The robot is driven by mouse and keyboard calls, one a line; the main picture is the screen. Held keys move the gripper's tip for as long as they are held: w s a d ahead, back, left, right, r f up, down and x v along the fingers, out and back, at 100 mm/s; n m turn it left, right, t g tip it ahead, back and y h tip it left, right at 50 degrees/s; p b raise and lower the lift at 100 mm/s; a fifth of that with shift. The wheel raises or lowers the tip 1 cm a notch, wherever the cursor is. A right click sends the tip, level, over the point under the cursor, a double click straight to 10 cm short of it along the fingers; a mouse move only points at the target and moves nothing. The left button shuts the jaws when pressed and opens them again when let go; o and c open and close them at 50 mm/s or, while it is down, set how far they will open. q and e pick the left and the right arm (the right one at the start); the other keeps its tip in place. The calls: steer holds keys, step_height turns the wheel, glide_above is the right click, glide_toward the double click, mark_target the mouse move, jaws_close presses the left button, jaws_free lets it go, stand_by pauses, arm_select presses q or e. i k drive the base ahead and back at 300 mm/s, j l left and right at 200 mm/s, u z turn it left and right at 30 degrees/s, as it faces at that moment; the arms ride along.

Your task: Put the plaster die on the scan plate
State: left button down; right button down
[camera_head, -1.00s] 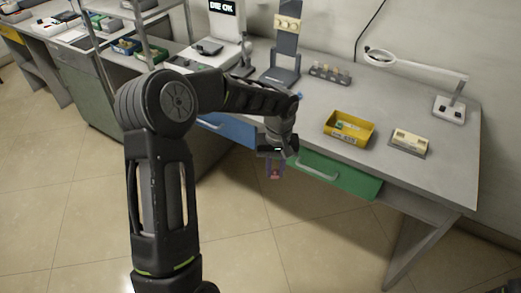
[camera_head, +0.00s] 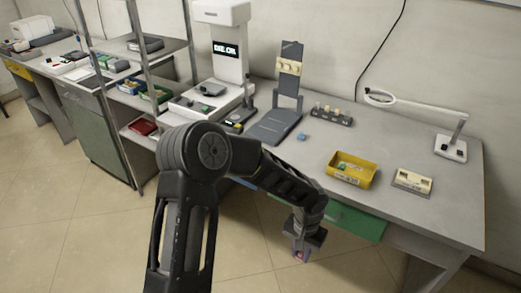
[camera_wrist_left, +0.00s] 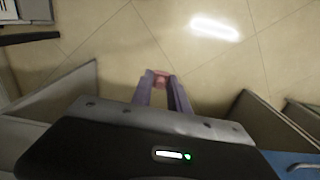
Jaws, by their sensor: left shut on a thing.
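My left gripper (camera_head: 299,256) hangs below the bench's front edge, in front of the green drawer. It is shut on a small pinkish-red piece, probably the plaster die; in the left wrist view the piece (camera_wrist_left: 161,76) sits between the tips of the two purple fingers, over the floor. A white device (camera_head: 228,75) with a "DIE OK" screen stands at the back of the bench. A dark plate (camera_head: 209,89) lies on its base; I cannot tell whether this is the scan plate. My right gripper is not in view.
The bench (camera_head: 440,205) carries a dark stand (camera_head: 275,125), a holder with several small pieces (camera_head: 331,117), a yellow tray (camera_head: 352,170), a cream model (camera_head: 413,181) and a magnifier lamp (camera_head: 450,148). A small blue item (camera_head: 302,137) lies near the stand. Shelf posts rise at left.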

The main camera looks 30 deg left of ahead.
mark_target(211, 86)
steer(key=j+z, duration=0.1)
steer(key=j, duration=0.55)
steer(key=j+z, duration=0.1)
steer(key=j, duration=0.55)
steer(key=j+z, duration=0.1)
steer(key=j, duration=0.55)
steer(key=k+j+z, duration=0.1)
steer(key=j, duration=0.55)
steer(key=k+j+z, duration=0.1)
steer(key=j, duration=0.55)
steer(key=k+j+z, duration=0.1)
steer(key=j, duration=0.5)
